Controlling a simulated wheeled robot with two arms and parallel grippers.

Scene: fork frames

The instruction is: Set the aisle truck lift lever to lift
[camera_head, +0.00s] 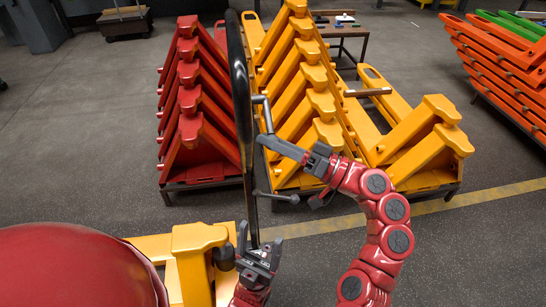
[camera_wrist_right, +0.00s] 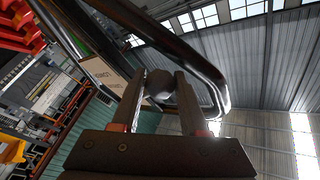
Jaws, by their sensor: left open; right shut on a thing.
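The aisle truck is yellow, with its body (camera_head: 195,240) at the lower left in the head view. Its tall black handle (camera_head: 241,90) rises from there, and its loop also shows in the wrist view (camera_wrist_right: 190,52). A thin grey lever (camera_head: 265,115) sticks out on the right of the handle and bends down. My right gripper (camera_head: 262,139) reaches in from the right, at the lever's lower end. In the wrist view its fingers are shut on a dark rounded end (camera_wrist_right: 160,84), seemingly the lever's. My left gripper (camera_head: 259,238) is open at the handle's lower end; contact is unclear.
Behind stand red truck frames (camera_head: 190,110) and yellow truck frames (camera_head: 300,90) in stacks. Orange frames (camera_head: 505,65) are at the upper right. A small grey bar (camera_head: 277,196) sits below my right gripper. Grey floor (camera_head: 470,240) is free at the right.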

